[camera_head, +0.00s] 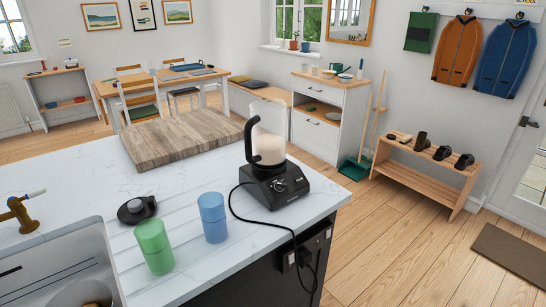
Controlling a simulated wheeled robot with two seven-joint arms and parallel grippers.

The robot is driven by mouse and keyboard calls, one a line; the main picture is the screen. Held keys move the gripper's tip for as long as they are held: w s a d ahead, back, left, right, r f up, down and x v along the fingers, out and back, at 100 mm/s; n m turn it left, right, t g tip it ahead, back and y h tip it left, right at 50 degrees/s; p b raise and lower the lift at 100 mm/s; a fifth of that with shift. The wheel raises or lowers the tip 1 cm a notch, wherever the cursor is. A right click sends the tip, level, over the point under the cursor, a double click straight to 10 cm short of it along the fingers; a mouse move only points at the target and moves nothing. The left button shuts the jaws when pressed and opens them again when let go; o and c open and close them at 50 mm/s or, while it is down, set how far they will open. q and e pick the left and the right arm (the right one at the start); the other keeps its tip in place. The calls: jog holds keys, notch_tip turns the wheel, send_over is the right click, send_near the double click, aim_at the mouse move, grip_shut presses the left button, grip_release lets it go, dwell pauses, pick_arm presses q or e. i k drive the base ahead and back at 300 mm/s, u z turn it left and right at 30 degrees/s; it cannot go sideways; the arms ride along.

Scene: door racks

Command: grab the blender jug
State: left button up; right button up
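The blender jug (267,140) is clear, with a black handle on its left side and pale contents in its lower part. It stands upright on the black blender base (274,185) near the right corner of the white counter. Its top looks uncovered. A round black lid-like piece (137,209) lies on the counter to the left. Neither of my grippers shows in the head view.
A green cup (155,246) and a blue cup (212,217) stand in front of the blender. A wooden board (177,138) lies behind it. A black cord runs from the base over the counter's edge. A sink (60,270) is at lower left.

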aim_at(265, 133)
jog(key=z, duration=0.95)
jog(key=i, duration=0.8)
jog(key=u, duration=2.15)
